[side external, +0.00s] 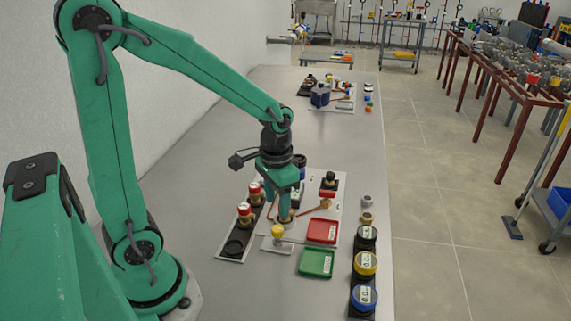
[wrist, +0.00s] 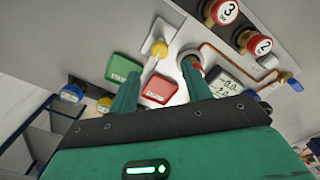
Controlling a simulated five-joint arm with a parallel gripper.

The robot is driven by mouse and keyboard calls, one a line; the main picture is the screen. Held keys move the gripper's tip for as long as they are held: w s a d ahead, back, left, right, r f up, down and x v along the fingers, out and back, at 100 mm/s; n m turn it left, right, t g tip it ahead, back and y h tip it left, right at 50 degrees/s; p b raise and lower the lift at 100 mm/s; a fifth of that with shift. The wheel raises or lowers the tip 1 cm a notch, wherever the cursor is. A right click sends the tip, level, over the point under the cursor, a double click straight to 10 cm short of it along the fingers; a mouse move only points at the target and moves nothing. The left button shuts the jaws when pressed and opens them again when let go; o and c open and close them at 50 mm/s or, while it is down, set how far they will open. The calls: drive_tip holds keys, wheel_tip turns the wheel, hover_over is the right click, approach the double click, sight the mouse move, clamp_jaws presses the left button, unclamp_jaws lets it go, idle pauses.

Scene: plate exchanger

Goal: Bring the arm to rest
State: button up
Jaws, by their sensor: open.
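My gripper (side external: 284,212) hangs fingers-down over the near station on the bench, at the end of my green arm. In the wrist view my gripper (wrist: 158,72) has its two green fingers apart, with nothing held between them. A yellow knob (side external: 278,231) on a small light plate is just in front of the fingers; it also shows in the wrist view (wrist: 159,47). The right finger in the wrist view overlaps a round fitting (wrist: 189,57) with red inside. Whether it touches cannot be told.
A red tray (side external: 322,231), a green tray (side external: 316,262) and several capped jars (side external: 364,263) stand to the right. Red-topped knobs (side external: 244,213) on a dark strip are to the left. A digital display (wrist: 222,85) is beside a finger.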

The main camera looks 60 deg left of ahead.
drive_tip(key=s+d+r+t, duration=0.2)
drive_tip(key=s+r+t, duration=0.3)
drive_tip(key=s+r, duration=0.3)
wheel_tip(320, 180, up, 5)
drive_tip(key=shift+d+f+t, duration=0.2)
drive_tip(key=shift+d+t, duration=0.1)
drive_tip(key=shift+d, duration=0.05)
